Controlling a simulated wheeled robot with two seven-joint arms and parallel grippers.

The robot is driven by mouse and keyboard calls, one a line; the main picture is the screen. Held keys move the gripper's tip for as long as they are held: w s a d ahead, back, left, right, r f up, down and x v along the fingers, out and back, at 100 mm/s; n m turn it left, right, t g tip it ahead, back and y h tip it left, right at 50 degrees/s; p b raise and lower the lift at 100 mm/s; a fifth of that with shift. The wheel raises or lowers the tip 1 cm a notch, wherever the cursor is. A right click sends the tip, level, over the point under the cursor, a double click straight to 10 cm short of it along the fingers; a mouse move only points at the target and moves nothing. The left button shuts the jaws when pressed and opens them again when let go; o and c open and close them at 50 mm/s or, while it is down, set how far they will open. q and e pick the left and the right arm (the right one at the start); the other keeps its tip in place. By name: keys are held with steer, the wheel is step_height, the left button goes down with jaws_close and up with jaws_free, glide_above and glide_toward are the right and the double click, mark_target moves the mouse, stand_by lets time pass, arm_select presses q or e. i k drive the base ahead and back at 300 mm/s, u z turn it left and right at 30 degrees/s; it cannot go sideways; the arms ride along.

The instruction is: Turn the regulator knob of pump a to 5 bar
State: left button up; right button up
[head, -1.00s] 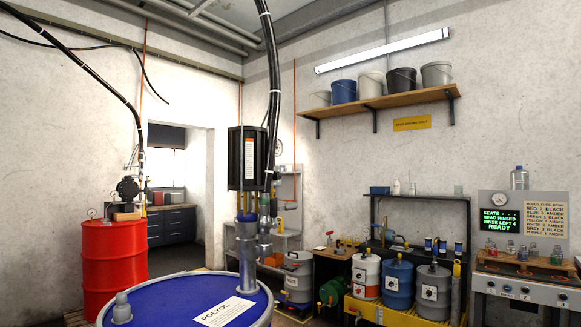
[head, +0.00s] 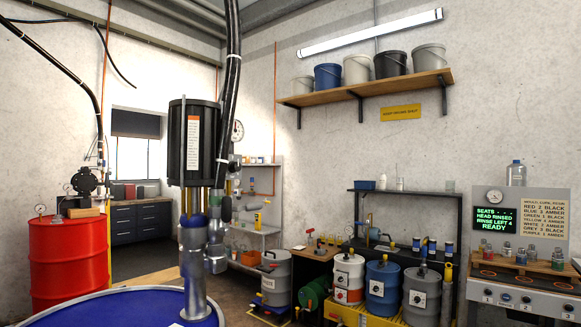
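A black pump body (head: 193,142) with a white and orange label stands on a grey metal tube in the top of a blue drum (head: 130,306), close in front of me. A second, smaller dark pump (head: 86,182) sits over a red drum (head: 68,262) at the far left, with small gauges near it. I cannot tell which one is pump a, and I cannot make out a regulator knob or a pressure reading. A round gauge (head: 237,131) shows on the wall side behind the black pump. Neither gripper is in view.
Grey, white-and-red and blue containers stand at the lower right, several in a yellow tray (head: 352,316). A console with a green display (head: 490,221) stands at the far right. A shelf (head: 372,88) holds several buckets. Black hoses hang from above.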

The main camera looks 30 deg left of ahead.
mark_target(234, 166)
steer(key=z, duration=0.1)
steer(key=i, duration=0.85)
steer(key=u, duration=0.7)
steer(key=i, duration=0.6)
steer(key=u, duration=0.45)
